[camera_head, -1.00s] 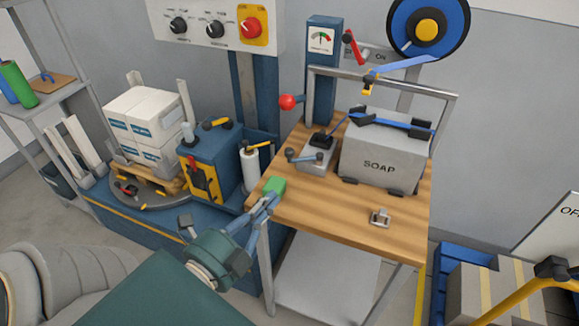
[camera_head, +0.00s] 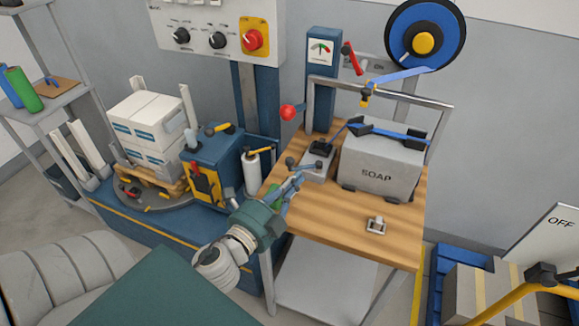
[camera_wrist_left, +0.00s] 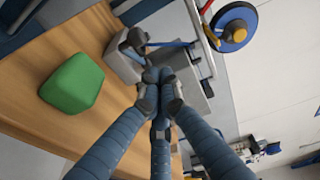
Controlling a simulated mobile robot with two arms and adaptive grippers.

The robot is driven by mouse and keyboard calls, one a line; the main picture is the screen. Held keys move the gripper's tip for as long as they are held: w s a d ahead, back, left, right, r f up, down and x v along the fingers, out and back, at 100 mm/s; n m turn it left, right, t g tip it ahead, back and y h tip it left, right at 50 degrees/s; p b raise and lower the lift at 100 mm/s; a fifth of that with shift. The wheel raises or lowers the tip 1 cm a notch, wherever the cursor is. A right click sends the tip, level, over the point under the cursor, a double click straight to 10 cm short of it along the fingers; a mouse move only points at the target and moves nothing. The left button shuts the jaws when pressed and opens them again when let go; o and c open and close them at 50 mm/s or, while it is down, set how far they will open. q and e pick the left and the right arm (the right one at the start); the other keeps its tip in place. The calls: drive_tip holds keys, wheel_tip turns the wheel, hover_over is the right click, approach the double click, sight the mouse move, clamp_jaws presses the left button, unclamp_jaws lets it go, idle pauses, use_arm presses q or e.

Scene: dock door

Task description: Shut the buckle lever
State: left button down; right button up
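A grey block (camera_head: 317,165) with a dark clamp and a dark-tipped lever (camera_head: 305,163) stands on the wooden bench (camera_head: 330,215), left of the soap box (camera_head: 378,168). A blue strap (camera_head: 388,132) runs from the clamp over the box. A small metal buckle (camera_head: 376,226) lies near the bench front. My left gripper (camera_head: 294,181) is just in front of the block and lever. In the left wrist view its fingertips (camera_wrist_left: 160,88) are drawn together, with nothing visible between them. Whether they touch the lever is hidden. My right gripper is out of view.
A green block (camera_wrist_left: 73,83) lies on the bench beside my left gripper. A strap reel (camera_head: 425,40) and a metal frame (camera_head: 380,90) rise behind the box. The blue machine (camera_head: 216,165) and a white roll (camera_head: 252,173) are left.

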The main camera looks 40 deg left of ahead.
use_arm(q)
drive_tip(key=shift+w+a+f, duration=0.1)
drive_tip(key=shift+w+a, duration=0.4)
drive_tip(key=shift+a, duration=0.15)
drive_tip(key=shift+w+a+f, duration=0.1)
drive_tip(key=shift+w+a, duration=0.35)
drive_tip(key=shift+a, duration=0.2)
drive_tip(key=shift+w+a, duration=0.15)
drive_tip(key=shift+a, duration=0.3)
